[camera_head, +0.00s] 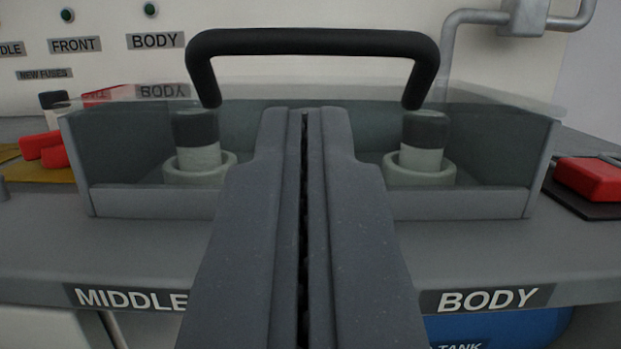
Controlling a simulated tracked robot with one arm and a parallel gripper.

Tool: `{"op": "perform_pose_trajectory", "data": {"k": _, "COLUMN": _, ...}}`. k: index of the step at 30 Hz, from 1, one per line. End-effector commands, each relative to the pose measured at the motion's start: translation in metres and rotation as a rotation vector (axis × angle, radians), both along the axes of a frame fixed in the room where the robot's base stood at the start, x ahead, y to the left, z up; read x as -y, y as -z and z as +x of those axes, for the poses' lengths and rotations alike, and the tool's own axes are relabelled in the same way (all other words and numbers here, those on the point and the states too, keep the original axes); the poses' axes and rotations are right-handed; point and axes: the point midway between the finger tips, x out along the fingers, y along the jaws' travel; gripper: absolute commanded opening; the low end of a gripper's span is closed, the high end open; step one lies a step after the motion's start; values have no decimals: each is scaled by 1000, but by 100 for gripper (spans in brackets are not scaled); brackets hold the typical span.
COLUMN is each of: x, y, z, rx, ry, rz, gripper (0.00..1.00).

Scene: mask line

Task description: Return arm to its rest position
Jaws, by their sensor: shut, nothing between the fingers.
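My gripper (304,125) points forward from the bottom centre of the head camera view. Its two dark grey fingers are closed together with only a thin seam between them, and they hold nothing. The fingertips overlap the middle of a grey box with a clear lid in the picture. A black bar handle (312,42) stands above the fingertips, apart from them in the picture. My fingers hide the centre of the box and part of the shelf.
The box (150,201) sits on a grey shelf (520,245) and holds two cylinders in round sockets. Red items (42,148) lie on a yellow mat at left. A red block (588,179) lies at right. A blue tank (500,328) is below. A grey pipe (455,40) runs behind.

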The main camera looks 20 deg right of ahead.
Motion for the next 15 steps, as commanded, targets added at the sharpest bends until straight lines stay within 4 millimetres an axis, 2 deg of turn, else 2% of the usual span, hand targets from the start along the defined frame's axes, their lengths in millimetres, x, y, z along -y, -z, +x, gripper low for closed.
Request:
{"op": "perform_pose_trajectory", "data": {"k": 5, "x": -9, "y": 13, "z": -16, "rx": 4, "ry": -1, "rz": -2, "gripper": 0}}
{"op": "perform_pose_trajectory", "data": {"k": 10, "x": -13, "y": 14, "z": -21, "rx": 8, "ry": -3, "rz": -3, "gripper": 0}}
{"op": "perform_pose_trajectory", "data": {"k": 13, "x": -15, "y": 5, "z": -17, "rx": 7, "ry": -9, "rz": 4, "gripper": 0}}
{"op": "perform_pose_trajectory", "data": {"k": 15, "x": -17, "y": -10, "z": -10, "rx": 4, "ry": -19, "rz": 14, "gripper": 0}}
